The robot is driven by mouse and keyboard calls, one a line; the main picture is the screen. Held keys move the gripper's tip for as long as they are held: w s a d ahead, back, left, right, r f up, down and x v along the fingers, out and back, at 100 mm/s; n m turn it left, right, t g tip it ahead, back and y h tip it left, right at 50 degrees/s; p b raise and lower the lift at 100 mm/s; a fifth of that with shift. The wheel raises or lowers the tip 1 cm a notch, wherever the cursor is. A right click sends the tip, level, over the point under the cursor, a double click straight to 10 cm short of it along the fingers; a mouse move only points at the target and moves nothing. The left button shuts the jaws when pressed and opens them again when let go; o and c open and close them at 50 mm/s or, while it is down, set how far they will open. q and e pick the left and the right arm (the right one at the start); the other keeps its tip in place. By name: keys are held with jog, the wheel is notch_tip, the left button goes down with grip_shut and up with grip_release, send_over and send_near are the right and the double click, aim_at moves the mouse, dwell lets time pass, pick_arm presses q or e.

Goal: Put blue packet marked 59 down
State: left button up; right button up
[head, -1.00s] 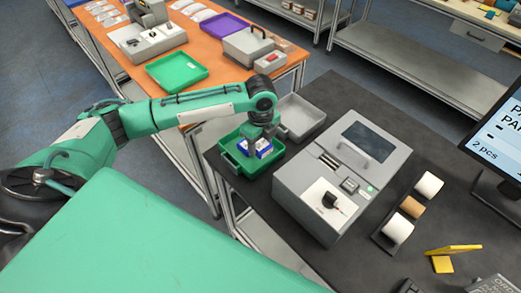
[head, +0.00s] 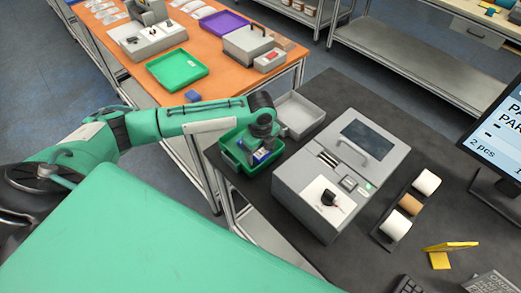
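A blue packet with white marking (head: 262,155) is at the small green tray (head: 230,158) on the dark table. Its number is too small to read. My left gripper (head: 260,147) points down over the tray, right at the packet, and hides part of it. I cannot tell whether the fingers are closed on the packet or whether it rests on the tray floor. My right gripper is out of view.
A grey machine (head: 325,185) stands just right of the tray, and an empty grey tray (head: 298,114) lies behind. Another blue item (head: 193,96) is on the orange table near a larger green tray (head: 177,68). Label rolls (head: 411,204) stand farther right.

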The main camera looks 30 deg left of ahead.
aim_at(261, 152)
pick_arm(q)
notch_tip(261, 152, up, 12)
jog(key=b, duration=0.3)
jog(key=shift+r, duration=0.15)
dwell(0.7)
